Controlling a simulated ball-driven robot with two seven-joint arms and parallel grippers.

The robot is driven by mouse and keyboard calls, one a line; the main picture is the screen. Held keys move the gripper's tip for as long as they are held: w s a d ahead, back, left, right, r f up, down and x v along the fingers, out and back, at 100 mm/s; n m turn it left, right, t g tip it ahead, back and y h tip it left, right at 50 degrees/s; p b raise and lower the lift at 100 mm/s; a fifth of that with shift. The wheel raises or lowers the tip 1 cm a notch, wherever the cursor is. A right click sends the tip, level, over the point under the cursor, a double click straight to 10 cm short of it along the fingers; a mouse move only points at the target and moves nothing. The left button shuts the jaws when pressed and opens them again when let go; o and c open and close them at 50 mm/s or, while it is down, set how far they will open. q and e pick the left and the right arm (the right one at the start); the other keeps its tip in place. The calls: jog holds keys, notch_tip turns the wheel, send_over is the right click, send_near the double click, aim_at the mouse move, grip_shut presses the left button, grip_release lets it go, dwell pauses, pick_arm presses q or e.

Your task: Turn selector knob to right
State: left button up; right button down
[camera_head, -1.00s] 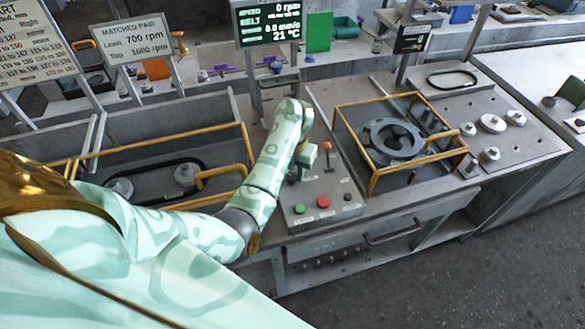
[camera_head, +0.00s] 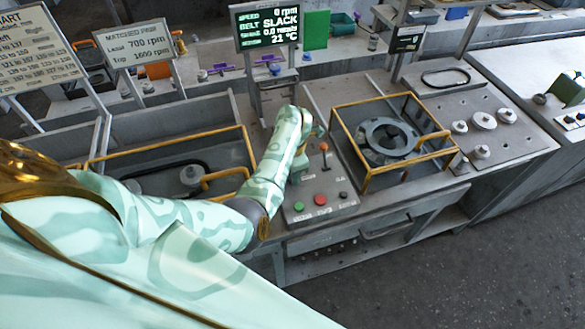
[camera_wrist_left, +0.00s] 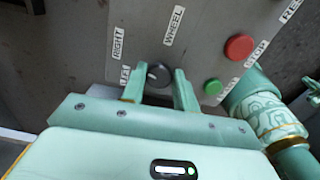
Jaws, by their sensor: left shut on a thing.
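The selector knob (camera_wrist_left: 161,73) is small, dark and round with a white mark, seen in the left wrist view on the grey control panel. The mark shows on its left side in the picture, where the RIGHT label (camera_wrist_left: 118,42) and a partly hidden label (camera_wrist_left: 124,76) lie; I cannot tell exactly which it points to. My left gripper (camera_wrist_left: 160,78) has a finger on each side of the knob and is shut on it. In the head view my left forearm (camera_head: 281,150) hides the knob and most of the gripper. My right gripper is in neither view.
A green button (camera_head: 299,206), a red button (camera_head: 320,199) and an orange-topped lever (camera_head: 324,149) are close by on the panel. A yellow-framed guard (camera_head: 365,183) stands to the right. The display (camera_head: 266,25) reads SLACK.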

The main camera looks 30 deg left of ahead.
pick_arm(q)
jog(key=shift+m, duration=0.5)
jog(key=o, duration=1)
jog(key=shift+s, duration=0.1)
notch_tip(320, 180, up, 16)
jog(key=p, duration=0.5)
jog(key=shift+r+p, duration=0.2)
jog(key=shift+p, duration=0.2)
